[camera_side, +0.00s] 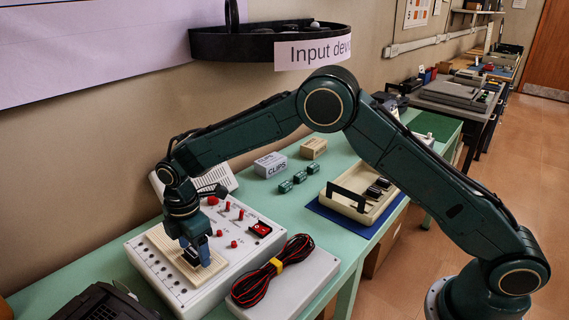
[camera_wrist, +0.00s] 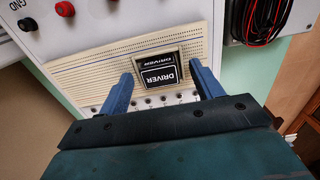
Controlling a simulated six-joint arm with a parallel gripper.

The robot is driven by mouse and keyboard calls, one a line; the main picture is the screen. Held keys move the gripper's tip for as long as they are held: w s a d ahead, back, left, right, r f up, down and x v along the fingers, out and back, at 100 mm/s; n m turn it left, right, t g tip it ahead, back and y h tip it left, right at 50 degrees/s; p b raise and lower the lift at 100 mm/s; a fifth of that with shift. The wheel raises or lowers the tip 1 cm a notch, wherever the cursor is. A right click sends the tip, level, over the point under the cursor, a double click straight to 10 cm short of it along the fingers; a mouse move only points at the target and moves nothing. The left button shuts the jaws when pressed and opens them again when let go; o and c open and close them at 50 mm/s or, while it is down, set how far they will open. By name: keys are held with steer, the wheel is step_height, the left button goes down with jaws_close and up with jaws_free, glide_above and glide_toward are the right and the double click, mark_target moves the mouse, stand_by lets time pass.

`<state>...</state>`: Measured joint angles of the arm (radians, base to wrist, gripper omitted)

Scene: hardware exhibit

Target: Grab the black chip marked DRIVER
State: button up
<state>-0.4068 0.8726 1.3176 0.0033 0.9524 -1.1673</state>
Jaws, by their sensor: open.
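The black chip marked DRIVER (camera_wrist: 160,76) sits on the cream breadboard (camera_wrist: 98,66), its lettering upside down in the wrist view. My gripper (camera_wrist: 161,70) is open, with one blue finger on each side of the chip. Gaps show between the fingers and the chip in the wrist view. In the side view my gripper (camera_side: 197,254) is low over the breadboard (camera_side: 160,238), and its fingers largely hide the chip. I cannot tell how far the fingertips are above the board.
The breadboard lies on a white panel (camera_side: 150,265) with red knobs and a red switch (camera_side: 260,229). A coiled red-black cable (camera_side: 262,285) lies on a white box to the right. Small green blocks (camera_side: 300,178), a CLIPS box (camera_side: 270,165) and a cream tray (camera_side: 375,212) stand behind.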

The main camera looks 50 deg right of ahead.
mark_target(194, 251)
steer(key=c, duration=1.1)
steer(key=shift+o, duration=0.2)
steer(key=shift+r, duration=0.15)
step_height(194, 251, up, 20)
